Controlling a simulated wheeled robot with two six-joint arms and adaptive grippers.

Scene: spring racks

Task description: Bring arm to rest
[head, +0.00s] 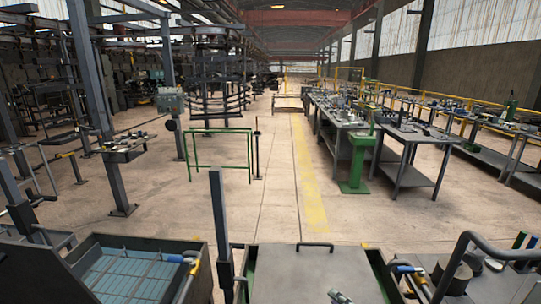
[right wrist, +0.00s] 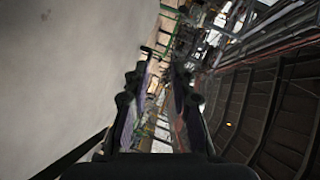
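In the head view only a small part of my right gripper (head: 340,297) shows, at the bottom edge in front of a grey flat top. The rest of it is cut off by the frame. In the right wrist view its two dark fingers (right wrist: 161,82) stand apart with nothing between them, so it is open and empty. It points out along the hall, and that picture is rolled on its side. I cannot make out my left gripper in the head view.
The grey flat top (head: 300,262) lies close in front, beside a dark bin with a blue slatted inside (head: 125,272). Bent pipe handles (head: 455,262) rise at the right. A green rail frame (head: 222,131), grey workbenches (head: 412,136) and open floor with a yellow stripe (head: 310,185) lie beyond.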

